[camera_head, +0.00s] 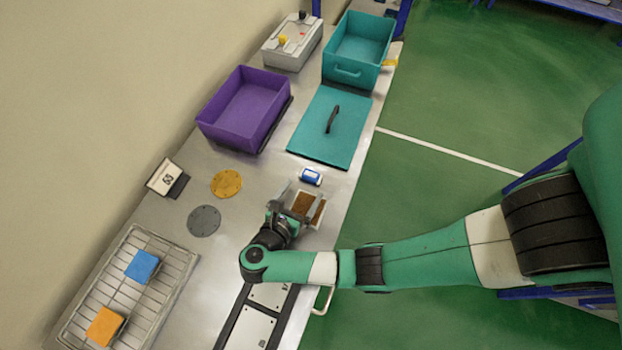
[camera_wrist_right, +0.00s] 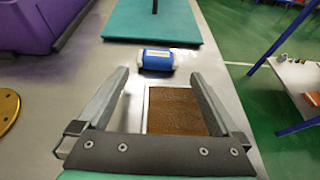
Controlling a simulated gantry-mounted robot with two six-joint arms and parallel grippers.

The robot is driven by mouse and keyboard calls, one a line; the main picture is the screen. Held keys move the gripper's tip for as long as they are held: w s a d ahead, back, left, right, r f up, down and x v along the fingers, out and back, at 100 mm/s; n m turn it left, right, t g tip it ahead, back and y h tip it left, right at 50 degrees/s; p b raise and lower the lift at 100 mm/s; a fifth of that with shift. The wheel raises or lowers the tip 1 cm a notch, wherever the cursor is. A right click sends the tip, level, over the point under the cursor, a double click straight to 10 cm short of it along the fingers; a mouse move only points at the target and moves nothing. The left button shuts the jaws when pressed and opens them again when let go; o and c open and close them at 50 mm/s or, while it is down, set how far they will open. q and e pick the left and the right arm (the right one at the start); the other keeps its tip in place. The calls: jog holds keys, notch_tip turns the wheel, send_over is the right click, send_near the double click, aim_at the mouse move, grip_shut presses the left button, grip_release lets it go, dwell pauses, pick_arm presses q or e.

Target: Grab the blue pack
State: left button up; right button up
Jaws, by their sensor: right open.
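The blue pack (camera_head: 311,177), small with white ends and a pale label, lies on the metal bench just below the teal lid. It also shows in the right wrist view (camera_wrist_right: 157,60), beyond the fingertips and roughly centred between them. My right gripper (camera_head: 295,197) is open and empty, its fingers pointing toward the pack with a short gap left between. In the right wrist view my right gripper (camera_wrist_right: 158,76) spans a brown pad in a pale frame (camera_wrist_right: 174,112). My left gripper is not in view.
The flat teal lid (camera_head: 345,125) with a dark handle lies behind the pack. A purple bin (camera_head: 240,108), teal bin (camera_head: 358,50), and grey box (camera_head: 288,52) stand farther back. Yellow (camera_head: 227,183) and grey (camera_head: 204,220) discs lie left. A wire rack (camera_head: 165,300) holds blue and orange blocks.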

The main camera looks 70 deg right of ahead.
aim_at(309, 178)
jog(key=shift+d, duration=0.25)
jog(key=x, duration=0.5)
jog(key=shift+w+d+r, duration=0.1)
jog(key=shift+d+r, duration=0.15)
jog(key=shift+r, duration=0.05)
jog(key=c, duration=1.2)
jog(key=shift+r, duration=0.5)
notch_tip(309, 178, up, 3)
jog(key=shift+f+p, duration=0.2)
jog(key=shift+p, duration=0.6)
jog(key=s+a+r+p, duration=0.4)
jog(key=a+p, duration=0.1)
jog(key=p, duration=0.5)
jog(key=s+a+r+p, duration=0.5)
jog(key=p, duration=0.5)
jog(key=shift+s+a+r, duration=0.15)
jog(key=shift+s+r, duration=0.05)
jog(key=shift+s, duration=0.05)
